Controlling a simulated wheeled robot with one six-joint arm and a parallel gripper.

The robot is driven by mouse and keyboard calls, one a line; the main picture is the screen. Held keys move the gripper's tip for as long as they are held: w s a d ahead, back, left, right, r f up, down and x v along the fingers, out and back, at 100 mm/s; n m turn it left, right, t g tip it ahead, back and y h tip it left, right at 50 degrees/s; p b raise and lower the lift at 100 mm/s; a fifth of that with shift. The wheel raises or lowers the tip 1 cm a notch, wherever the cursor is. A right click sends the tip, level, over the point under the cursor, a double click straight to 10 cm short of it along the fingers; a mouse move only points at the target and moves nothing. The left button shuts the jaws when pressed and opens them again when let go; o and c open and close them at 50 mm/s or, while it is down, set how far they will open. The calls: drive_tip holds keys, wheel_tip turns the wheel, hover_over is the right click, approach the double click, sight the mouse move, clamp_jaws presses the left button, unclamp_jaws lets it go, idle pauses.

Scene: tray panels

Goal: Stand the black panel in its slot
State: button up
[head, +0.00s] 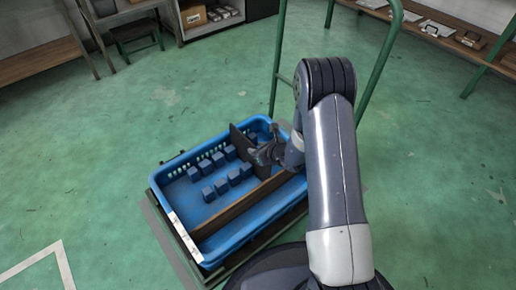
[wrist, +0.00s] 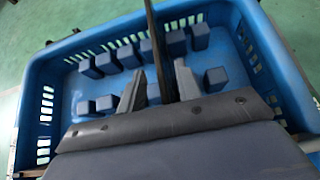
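The black panel (head: 239,143) is upright in the blue tray (head: 183,229), crossing between the small blue blocks (head: 220,186). In the wrist view the panel (wrist: 158,40) shows nearly edge-on, running from the top edge down between the two fingers. My gripper (head: 262,155) is at the panel's near right part in the head view. Its fingers (wrist: 160,75) are on either side of the panel in the wrist view. I cannot tell whether both touch it. The panel's lower edge is hidden, so its seating among the blocks is unclear.
The blocks stand in two rows with gaps between them. A long brown strip (head: 240,206) runs along the tray's near side. A green upright frame (head: 374,55) rises behind the tray. Shelves (head: 150,12) stand at the back. The green floor around is mostly clear.

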drive_tip(key=p+v, duration=0.3)
drive_tip(key=v, duration=0.8)
drive_tip(key=shift+w+a+f, duration=0.1)
drive_tip(key=shift+w+a, duration=0.05)
drive_tip(key=b+x, duration=0.3)
drive_tip(key=x, duration=0.8)
drive_tip(key=shift+f, duration=0.1)
drive_tip(key=shift+r+p, duration=0.5)
drive_tip(key=shift+r, duration=0.3)
drive_tip(key=shift+f, duration=0.1)
